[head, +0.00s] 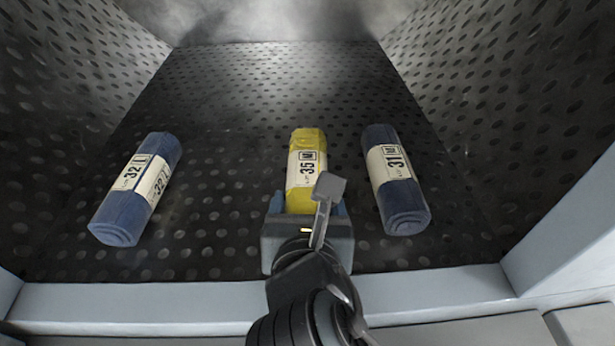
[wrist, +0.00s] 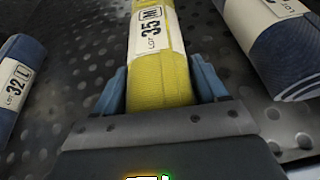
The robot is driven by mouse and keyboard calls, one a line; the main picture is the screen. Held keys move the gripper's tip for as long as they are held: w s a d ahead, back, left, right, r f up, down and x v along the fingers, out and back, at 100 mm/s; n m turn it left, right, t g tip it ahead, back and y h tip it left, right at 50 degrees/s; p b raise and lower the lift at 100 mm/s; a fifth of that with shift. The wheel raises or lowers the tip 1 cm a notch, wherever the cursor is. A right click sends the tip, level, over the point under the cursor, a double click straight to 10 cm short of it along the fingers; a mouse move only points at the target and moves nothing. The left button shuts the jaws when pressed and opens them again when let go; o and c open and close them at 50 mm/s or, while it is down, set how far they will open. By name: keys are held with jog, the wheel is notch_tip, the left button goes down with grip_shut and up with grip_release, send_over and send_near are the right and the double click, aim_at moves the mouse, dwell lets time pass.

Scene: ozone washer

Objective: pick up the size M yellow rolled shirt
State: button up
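The yellow rolled shirt (head: 295,140) lies on the dark perforated floor in the middle, lengthwise away from me. Its white label reads LOT 35 and M in the wrist view (wrist: 158,62). My gripper (head: 307,207) is at its near end. In the wrist view my gripper's blue fingers (wrist: 160,88) stand on either side of the yellow roll. A small gap seems to show on the left side; on the right the finger looks very close to the roll. Whether they touch it is unclear. The head view hides the roll's near end behind my gripper.
A blue rolled shirt labelled 32 (head: 125,215) lies to the left, marked L in the wrist view (wrist: 10,110). Another blue roll labelled 31 (head: 405,208) lies close on the right. Perforated metal walls rise on both sides, and a pale front sill (head: 150,302) crosses the near edge. The floor behind is clear.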

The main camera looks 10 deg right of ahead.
jog(key=c, duration=0.7)
jog(key=shift+c, duration=0.3)
jog(key=shift+r, duration=0.15)
